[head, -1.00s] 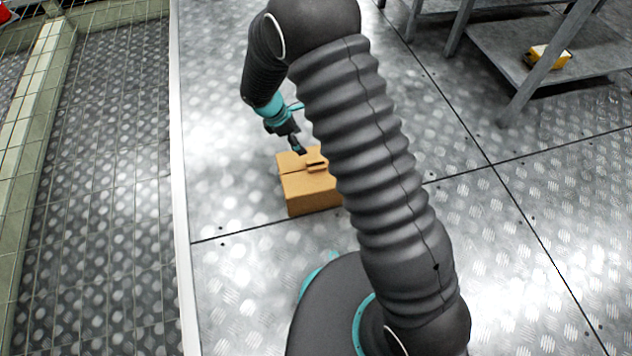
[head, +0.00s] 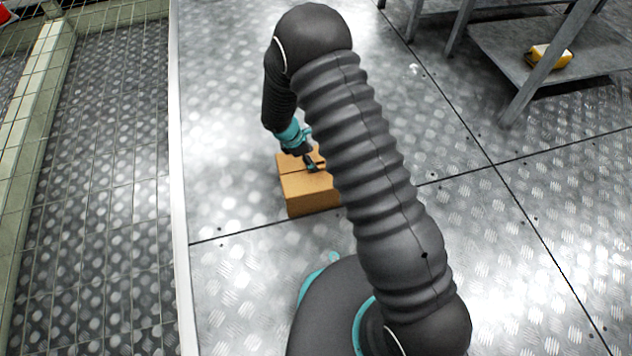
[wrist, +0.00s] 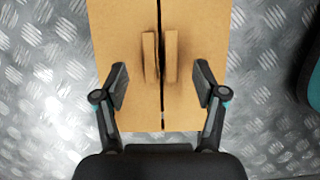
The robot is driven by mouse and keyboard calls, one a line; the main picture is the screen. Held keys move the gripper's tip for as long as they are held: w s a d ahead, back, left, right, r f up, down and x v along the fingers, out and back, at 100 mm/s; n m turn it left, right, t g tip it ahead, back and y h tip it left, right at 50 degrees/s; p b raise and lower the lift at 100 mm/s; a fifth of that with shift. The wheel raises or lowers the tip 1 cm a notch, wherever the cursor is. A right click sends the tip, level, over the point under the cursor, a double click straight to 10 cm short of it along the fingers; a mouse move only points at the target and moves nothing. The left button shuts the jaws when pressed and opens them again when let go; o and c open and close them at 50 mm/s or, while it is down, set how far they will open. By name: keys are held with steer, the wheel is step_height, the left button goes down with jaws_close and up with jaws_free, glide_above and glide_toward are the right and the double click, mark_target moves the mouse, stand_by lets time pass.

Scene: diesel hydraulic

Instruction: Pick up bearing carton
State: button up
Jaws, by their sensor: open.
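The bearing carton (head: 309,192) is a brown cardboard box standing on the metal floor, partly hidden behind my arm in the head view. In the wrist view the carton (wrist: 112,40) has a dark seam down its top and two raised cardboard strips (wrist: 161,57), one on each side of the seam. My gripper (head: 312,166) is over the carton's top in the head view. In the wrist view my gripper (wrist: 160,88) is open, its fingers apart on either side of the strips and not touching them.
A grey metal shelf or table (head: 510,50) stands at the upper right with a yellow object (head: 550,57) on its lower level. A wire mesh fence (head: 95,180) with a pale edge runs along the left. The floor right of the carton is clear.

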mark_target(316, 178)
steer(key=x, duration=0.3)
steer(key=shift+d+f, duration=0.1)
steer(key=shift+f, duration=0.05)
jaws_close()
stand_by(0.3)
